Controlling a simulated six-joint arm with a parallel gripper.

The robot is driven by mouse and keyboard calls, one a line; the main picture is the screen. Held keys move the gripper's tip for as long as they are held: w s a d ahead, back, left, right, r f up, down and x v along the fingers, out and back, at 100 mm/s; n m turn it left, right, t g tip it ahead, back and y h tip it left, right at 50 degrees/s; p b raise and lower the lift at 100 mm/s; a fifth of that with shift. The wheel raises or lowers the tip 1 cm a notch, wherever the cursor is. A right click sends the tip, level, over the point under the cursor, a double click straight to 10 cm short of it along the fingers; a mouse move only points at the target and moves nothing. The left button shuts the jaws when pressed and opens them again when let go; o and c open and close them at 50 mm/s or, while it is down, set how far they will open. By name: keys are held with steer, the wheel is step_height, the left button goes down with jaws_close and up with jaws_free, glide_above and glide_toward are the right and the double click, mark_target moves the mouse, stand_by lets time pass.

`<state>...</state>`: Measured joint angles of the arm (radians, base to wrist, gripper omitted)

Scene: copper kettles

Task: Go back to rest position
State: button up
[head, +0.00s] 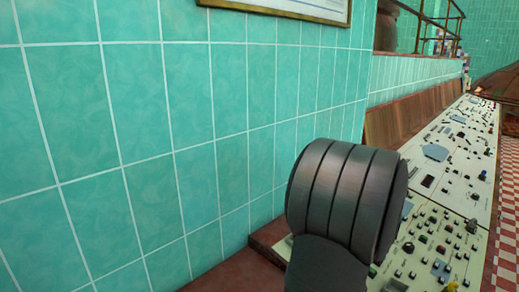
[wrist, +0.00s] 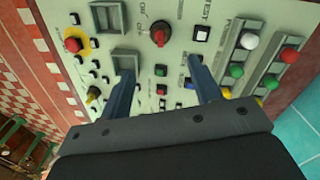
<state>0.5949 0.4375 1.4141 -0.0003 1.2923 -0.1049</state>
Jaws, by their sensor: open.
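My gripper (wrist: 162,68) shows in the wrist view with its two blue-grey fingers apart and nothing held between them. The fingers point at a pale control panel (wrist: 180,65) full of buttons and switches. A red rotary knob (wrist: 160,33) lies just beyond the fingertips, between them in the picture. I cannot tell whether the fingertips touch the panel. In the head view, a dark ribbed part of my arm stands in front of the near end of the control desk (head: 436,243) and hides some of it. The gripper itself does not show there.
A teal tiled wall (head: 150,130) fills the left of the head view, with a framed picture (head: 290,8) on it. The long desk runs away to the right beside a red-and-white checked floor (head: 508,220). In the wrist view, a red button on yellow (wrist: 73,44) sits upper left.

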step_height(320, 180, down, 14)
steer(key=shift+s+r, duration=0.1)
steer(key=shift+f, duration=0.35)
steer(key=m, duration=0.4)
steer(key=shift+a+r+m, duration=0.1)
steer(key=shift+m, duration=2.3)
steer(key=shift+o, duration=0.4)
